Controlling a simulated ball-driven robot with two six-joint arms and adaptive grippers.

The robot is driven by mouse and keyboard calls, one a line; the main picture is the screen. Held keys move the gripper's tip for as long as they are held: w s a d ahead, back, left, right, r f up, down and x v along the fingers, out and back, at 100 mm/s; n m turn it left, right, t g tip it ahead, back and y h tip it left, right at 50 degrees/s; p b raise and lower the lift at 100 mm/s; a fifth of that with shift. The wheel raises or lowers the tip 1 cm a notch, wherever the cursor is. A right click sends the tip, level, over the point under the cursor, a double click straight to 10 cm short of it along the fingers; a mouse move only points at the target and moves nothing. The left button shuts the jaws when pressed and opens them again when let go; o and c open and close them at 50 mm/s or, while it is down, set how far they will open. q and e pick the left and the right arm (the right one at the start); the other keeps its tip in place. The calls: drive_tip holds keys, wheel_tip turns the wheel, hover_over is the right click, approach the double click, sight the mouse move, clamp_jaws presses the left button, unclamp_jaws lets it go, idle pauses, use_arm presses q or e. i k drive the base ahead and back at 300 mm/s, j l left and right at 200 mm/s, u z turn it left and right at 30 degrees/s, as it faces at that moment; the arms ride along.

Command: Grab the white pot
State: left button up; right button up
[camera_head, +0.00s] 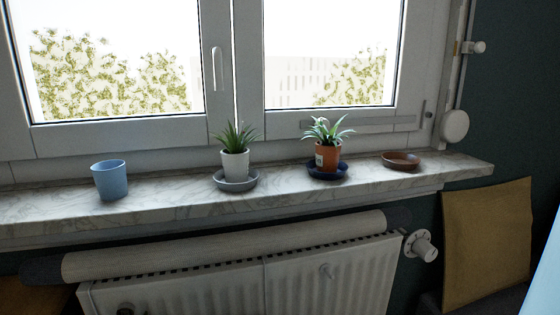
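The white pot (235,166) holds a spiky green plant (235,137) and stands upright on a grey saucer (222,183). The saucer rests on the marble window sill (285,190), near the middle of the view. Nothing touches the pot apart from its plant and saucer. Neither of my grippers shows in the head view.
A blue cup (110,181) stands left of the white pot. To its right are an orange pot (328,158) with a plant on a dark blue saucer (313,170), and a brown dish (400,161). The window (220,110) is behind; a radiator (240,290) is below.

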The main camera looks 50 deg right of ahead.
sight(236, 158)
drive_tip(key=z, duration=0.45)
drive_tip(key=l+z, duration=0.1)
drive_tip(key=z, duration=0.3)
drive_tip(key=i+z, duration=0.1)
drive_tip(key=z, duration=0.35)
